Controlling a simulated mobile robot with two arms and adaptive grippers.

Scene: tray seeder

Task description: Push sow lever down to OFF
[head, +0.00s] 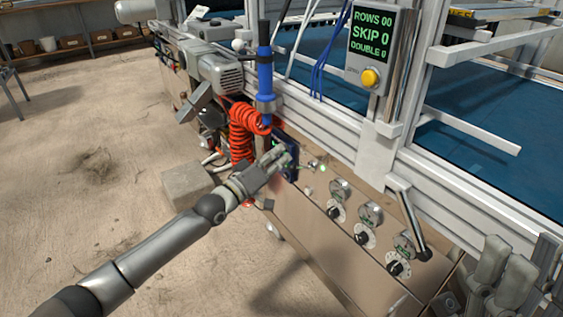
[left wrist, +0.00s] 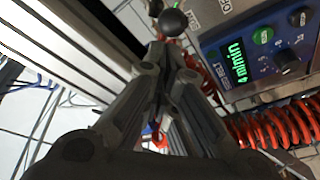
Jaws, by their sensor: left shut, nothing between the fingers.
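My left gripper (head: 277,158) is shut and empty, in front of the machine's side panel, beside a dark blue control box (head: 291,148). In the left wrist view the closed fingertips (left wrist: 163,52) are just short of a black ball knob (left wrist: 173,21). Whether they touch it I cannot tell. In the head view the gripper hides that spot.
The blue control box (left wrist: 262,55) with a green display is close to the left fingers. A coiled orange hose (head: 243,130) hangs left of the gripper. Several gauges and dials (head: 363,238) line the panel. A display box (head: 370,45) stands above. Open floor lies left.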

